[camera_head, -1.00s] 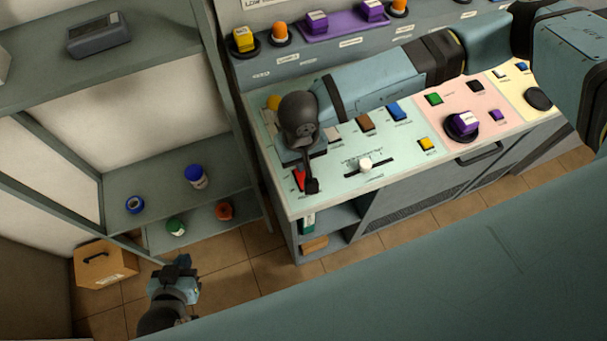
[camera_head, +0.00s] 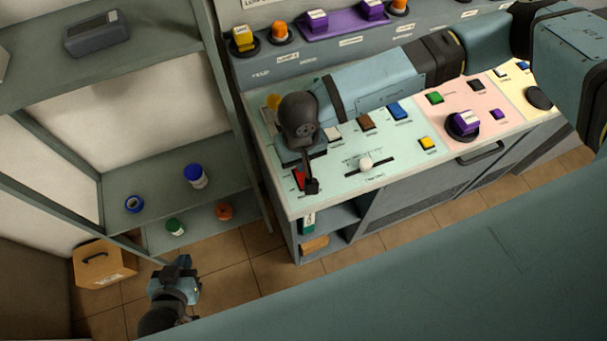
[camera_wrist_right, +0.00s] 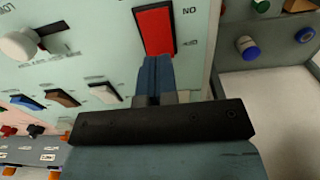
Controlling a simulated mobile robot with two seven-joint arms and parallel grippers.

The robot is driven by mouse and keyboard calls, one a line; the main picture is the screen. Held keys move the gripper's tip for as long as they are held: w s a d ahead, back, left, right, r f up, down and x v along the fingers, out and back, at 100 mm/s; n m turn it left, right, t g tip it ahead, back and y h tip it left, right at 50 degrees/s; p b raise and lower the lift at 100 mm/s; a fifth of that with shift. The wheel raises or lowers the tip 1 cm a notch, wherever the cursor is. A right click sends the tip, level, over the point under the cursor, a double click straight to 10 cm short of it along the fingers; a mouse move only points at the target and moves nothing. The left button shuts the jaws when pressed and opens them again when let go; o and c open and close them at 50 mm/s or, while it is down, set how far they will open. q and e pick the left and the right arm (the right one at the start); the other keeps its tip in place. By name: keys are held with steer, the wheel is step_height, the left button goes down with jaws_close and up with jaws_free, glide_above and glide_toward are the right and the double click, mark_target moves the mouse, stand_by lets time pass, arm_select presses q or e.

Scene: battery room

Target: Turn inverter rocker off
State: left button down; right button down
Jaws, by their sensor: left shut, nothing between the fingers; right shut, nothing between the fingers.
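The red rocker (camera_head: 298,179) sits near the front left corner of the console's pale green panel. It shows large in the right wrist view (camera_wrist_right: 155,31), with a printed label "NO" beside it, upside down or turned in that view. My right gripper (camera_head: 311,187) is shut and empty, its fingertips at the rocker's edge. In the right wrist view the shut fingertips (camera_wrist_right: 154,62) overlap the rocker's near end; I cannot tell whether they touch it. My left gripper (camera_head: 182,268) is shut and empty, low over the floor at the left, away from the console.
On the panel are a white slider knob (camera_head: 365,164), a brown switch (camera_head: 367,122), a blue switch (camera_head: 398,111) and a yellow switch (camera_head: 427,144). A shelf unit (camera_head: 150,205) with small jars stands left. A cardboard box (camera_head: 104,270) is on the floor.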

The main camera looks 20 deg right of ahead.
steer(key=shift+f+b, duration=1)
steer(key=shift+f, duration=0.1)
steer(key=shift+r, duration=0.1)
steer(key=shift+r+p, duration=1.1)
steer(key=shift+r, duration=2.4)
steer(key=shift+s+f, duration=0.1)
